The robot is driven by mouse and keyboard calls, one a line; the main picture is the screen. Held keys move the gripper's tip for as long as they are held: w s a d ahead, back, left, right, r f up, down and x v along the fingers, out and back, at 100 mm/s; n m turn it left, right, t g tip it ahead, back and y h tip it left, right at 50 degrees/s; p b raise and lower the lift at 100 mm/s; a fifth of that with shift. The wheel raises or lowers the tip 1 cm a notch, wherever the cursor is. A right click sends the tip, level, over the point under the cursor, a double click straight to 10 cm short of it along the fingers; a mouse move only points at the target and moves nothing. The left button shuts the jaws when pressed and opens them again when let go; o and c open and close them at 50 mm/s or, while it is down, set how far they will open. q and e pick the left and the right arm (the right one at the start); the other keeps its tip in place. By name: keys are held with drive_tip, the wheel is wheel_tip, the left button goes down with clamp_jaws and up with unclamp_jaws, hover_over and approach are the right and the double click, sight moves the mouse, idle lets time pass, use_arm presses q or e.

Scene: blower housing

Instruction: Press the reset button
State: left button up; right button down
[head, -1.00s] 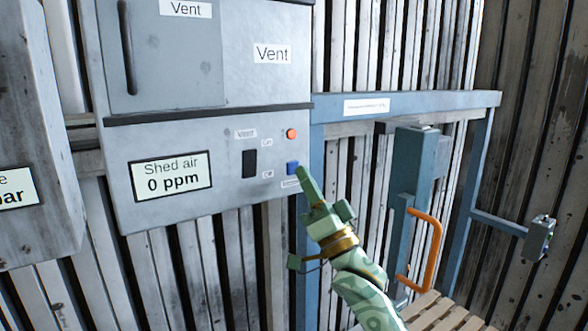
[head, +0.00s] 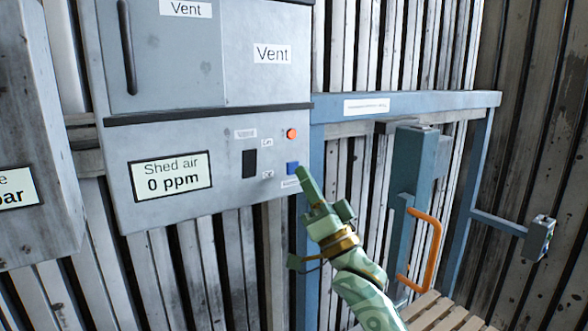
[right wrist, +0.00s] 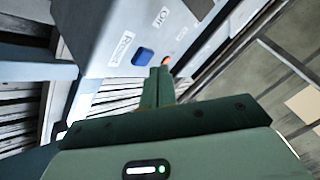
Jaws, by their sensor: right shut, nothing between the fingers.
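The blue square button (head: 292,168) is on the lower right of the grey vent cabinet front (head: 222,190), with a small label under it too blurred to read surely. It also shows in the right wrist view (right wrist: 143,56), left of my fingertips. My right gripper (head: 303,172) is shut and empty, its fingers pointing up at the panel just right of the blue button. In the right wrist view the closed fingertips (right wrist: 159,72) are close to the panel; I cannot tell whether they touch it. My left gripper is not in view.
An orange-red round button or lamp (head: 291,134) is above the blue button. A black switch (head: 249,164) and the "Shed air 0 ppm" display (head: 171,176) are to the left. A blue frame (head: 400,101) and an orange handle (head: 434,250) stand to the right.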

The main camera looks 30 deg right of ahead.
drive_tip(key=shift+w, duration=0.4)
drive_tip(key=shift+w, duration=0.45)
idle(0.6)
drive_tip(key=shift+s+p, duration=0.1)
drive_tip(key=shift+p, duration=0.2)
drive_tip(key=shift+s+p, duration=0.4)
drive_tip(key=shift+s, duration=0.4)
